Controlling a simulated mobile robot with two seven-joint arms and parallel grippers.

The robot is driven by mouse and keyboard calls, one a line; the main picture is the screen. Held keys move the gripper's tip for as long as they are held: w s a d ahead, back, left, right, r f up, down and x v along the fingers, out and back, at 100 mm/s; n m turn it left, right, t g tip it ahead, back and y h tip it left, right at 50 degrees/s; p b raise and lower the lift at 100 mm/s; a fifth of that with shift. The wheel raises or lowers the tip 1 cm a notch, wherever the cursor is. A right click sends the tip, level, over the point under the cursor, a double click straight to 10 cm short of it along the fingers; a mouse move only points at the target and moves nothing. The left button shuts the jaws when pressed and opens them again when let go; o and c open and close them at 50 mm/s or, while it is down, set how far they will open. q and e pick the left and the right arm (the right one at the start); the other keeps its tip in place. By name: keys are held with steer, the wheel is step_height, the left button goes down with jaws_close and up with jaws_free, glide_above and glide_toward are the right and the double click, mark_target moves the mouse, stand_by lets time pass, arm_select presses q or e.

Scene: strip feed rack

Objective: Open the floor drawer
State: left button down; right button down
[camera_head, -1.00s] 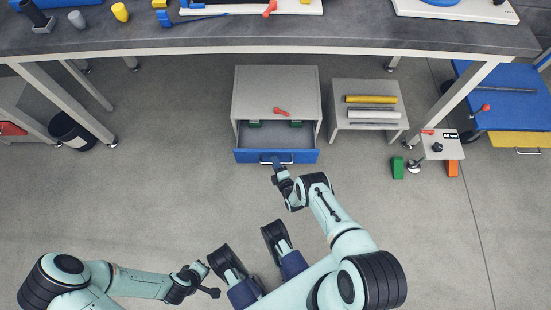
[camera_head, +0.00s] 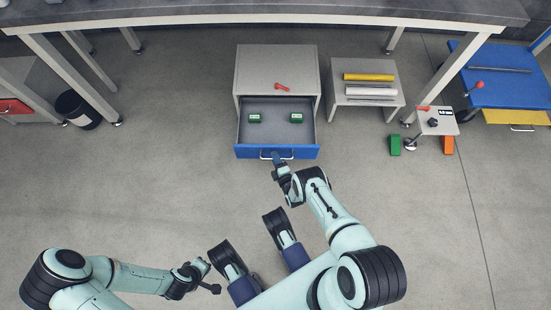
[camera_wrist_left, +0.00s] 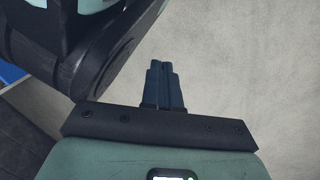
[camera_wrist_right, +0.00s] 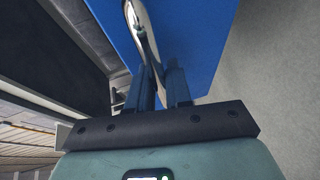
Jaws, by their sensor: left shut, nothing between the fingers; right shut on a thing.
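The floor drawer (camera_head: 249,152) has a blue front and stands pulled out from a grey cabinet (camera_head: 277,62). Two green blocks (camera_head: 254,118) (camera_head: 296,118) lie inside it. My right gripper (camera_head: 276,157) is shut on the metal handle (camera_head: 290,157) at the drawer front. In the right wrist view the fingers (camera_wrist_right: 160,80) close around the curved handle (camera_wrist_right: 142,32) against the blue face. My left gripper (camera_head: 205,265) is far off at lower left, shut and empty; its fingers (camera_wrist_left: 163,85) show together in the left wrist view.
A red object (camera_head: 282,87) lies on the cabinet top. A low stand (camera_head: 366,98) with yellow and pale rolls is to the right. A small stand (camera_head: 437,122) with green and orange blocks is farther right. Open floor lies in front and left of the drawer.

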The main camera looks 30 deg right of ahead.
steer(key=c, duration=1.1)
jaws_free()
arm_select(q)
steer(key=shift+r, duration=0.1)
step_height(320, 180, up, 7)
steer(key=w+d+t+p, duration=0.1)
steer(key=w+d+p, duration=0.1)
steer(key=p, duration=0.2)
steer(key=shift+w+d+m+p, duration=0.2)
steer(key=shift+w+m+p, duration=0.1)
steer(key=shift+w+p, duration=0.1)
arm_select(e)
steer(key=v, duration=1.3)
steer(key=shift+s+r, duration=0.1)
steer(key=shift+s, duration=0.1)
steer(key=shift+d, duration=0.1)
